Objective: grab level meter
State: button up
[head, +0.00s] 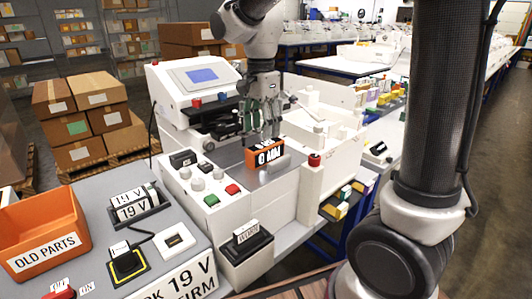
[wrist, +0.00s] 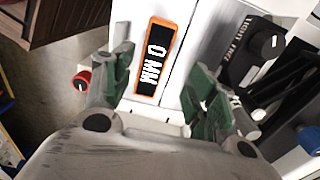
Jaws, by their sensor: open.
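The level meter (head: 264,154) is an orange-framed block with a black face reading "0 MM". It lies on the grey plate of the white machine, and it also shows in the wrist view (wrist: 156,58). My gripper (head: 262,128) is above the meter in the head view, its fingers pointing down. In the wrist view, my gripper's (wrist: 160,85) two green-padded fingers are spread apart, with the meter showing between and beyond them. Nothing is held. Whether the fingertips reach down beside the meter cannot be told.
The white machine has a screen (head: 201,75) behind and knobs and buttons (head: 232,189) in front. A red knob (head: 314,159) stands right of the plate. An orange bin (head: 42,232) marked "OLD PARTS" sits on the grey bench at left. Boxes stand behind.

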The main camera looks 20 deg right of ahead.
aim_at(265, 144)
jog(key=f, duration=0.4)
jog(key=d+f, duration=0.1)
jog(key=f, duration=0.1)
jog(key=shift+s, duration=0.25)
jog(key=c, duration=1.2)
grip_shut()
